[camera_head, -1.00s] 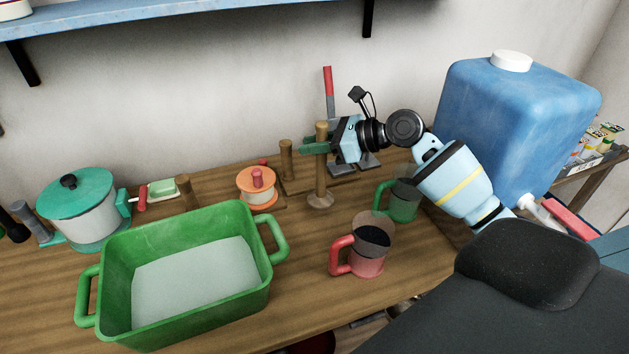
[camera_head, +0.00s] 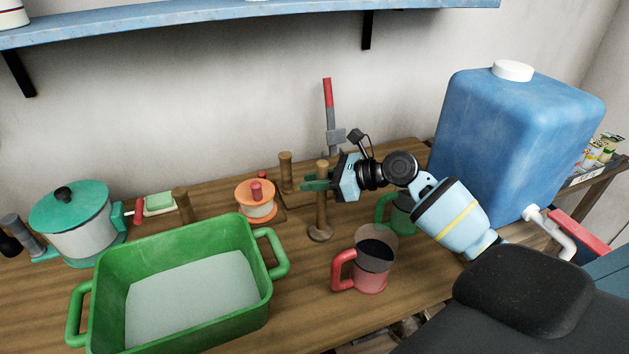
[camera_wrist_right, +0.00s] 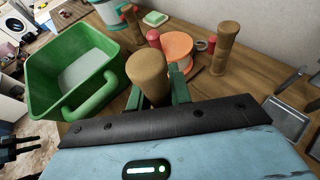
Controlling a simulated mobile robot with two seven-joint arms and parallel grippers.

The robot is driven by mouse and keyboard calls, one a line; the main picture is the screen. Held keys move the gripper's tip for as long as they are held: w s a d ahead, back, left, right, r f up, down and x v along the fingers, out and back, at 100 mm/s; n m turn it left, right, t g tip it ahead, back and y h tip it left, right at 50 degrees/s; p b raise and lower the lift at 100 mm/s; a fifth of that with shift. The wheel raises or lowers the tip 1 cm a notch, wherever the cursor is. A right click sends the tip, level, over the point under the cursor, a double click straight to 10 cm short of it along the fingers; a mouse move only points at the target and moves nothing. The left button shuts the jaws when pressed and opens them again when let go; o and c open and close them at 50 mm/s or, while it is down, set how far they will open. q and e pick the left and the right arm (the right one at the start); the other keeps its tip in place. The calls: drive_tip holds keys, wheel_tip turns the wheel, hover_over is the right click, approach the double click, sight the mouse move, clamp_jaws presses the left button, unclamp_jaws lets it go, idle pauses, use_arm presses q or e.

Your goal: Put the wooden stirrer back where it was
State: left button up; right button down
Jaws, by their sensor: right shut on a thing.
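My right gripper (camera_head: 319,182) has its green fingers shut around the upper shaft of the wooden stirrer (camera_head: 321,212). The stirrer is upright, with a round disc at its lower end. The disc is close to the table top; I cannot tell whether it touches. In the right wrist view the stirrer's round top (camera_wrist_right: 147,68) shows between the fingers (camera_wrist_right: 155,92).
A green basin (camera_head: 180,245) stands to the left, a pink mug (camera_head: 371,280) in front right, and a green mug (camera_head: 402,215) behind the arm. An orange-lidded pot (camera_head: 257,205), a wooden post (camera_head: 286,172) and a grey stand with a red-handled lever (camera_head: 329,115) are behind. A blue water tank (camera_head: 510,140) stands right.

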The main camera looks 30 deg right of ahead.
drive_tip(key=c, duration=1.3)
unclamp_jaws()
drive_tip(key=v, duration=0.7)
drive_tip(key=shift+s+d+r, duration=0.15)
drive_tip(key=shift+s, duration=0.05)
